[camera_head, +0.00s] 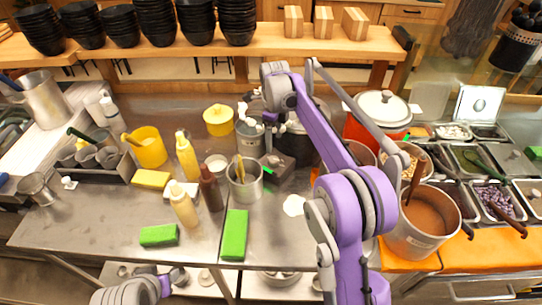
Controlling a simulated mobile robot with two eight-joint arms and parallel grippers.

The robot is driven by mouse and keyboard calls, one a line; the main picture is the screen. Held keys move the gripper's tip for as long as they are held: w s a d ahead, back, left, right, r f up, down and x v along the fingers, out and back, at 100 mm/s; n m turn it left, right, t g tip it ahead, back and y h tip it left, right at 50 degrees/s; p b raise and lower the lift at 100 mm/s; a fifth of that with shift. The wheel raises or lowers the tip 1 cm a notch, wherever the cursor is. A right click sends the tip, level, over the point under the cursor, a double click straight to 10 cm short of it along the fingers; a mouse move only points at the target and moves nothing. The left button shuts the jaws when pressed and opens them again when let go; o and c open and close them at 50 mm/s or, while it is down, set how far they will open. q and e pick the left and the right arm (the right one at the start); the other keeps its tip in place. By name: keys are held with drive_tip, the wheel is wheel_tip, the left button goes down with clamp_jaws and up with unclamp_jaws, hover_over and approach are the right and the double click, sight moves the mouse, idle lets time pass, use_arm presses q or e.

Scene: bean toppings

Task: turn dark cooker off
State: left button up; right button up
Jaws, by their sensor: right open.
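The dark cooker (296,147) stands near the middle of the metal counter, a rounded dark pot with a pale lid partly hidden behind my right arm. A dark box-like part in front of it bears a small green mark; I cannot tell whether this is a lit indicator. My purple right arm rises from the bottom and bends over the counter. My right gripper (270,129) points down at the cooker's left front, open, with its fingertips hard to make out. I cannot tell whether it touches the cooker. My left arm shows only at the bottom left edge, its gripper unclear.
An orange cooker (361,132) with a white lid stands to the right. A steel pot (244,192), sauce bottles (186,157) and green blocks (235,235) crowd the front left. A large soup bucket (421,236) and topping trays (484,158) fill the right. Dark bowls (159,22) line the back shelf.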

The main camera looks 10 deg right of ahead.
sight(273, 159)
wheel_tip(273, 159, down, 9)
drive_tip(key=shift+r, duration=0.2)
clamp_jaws()
idle(0.5)
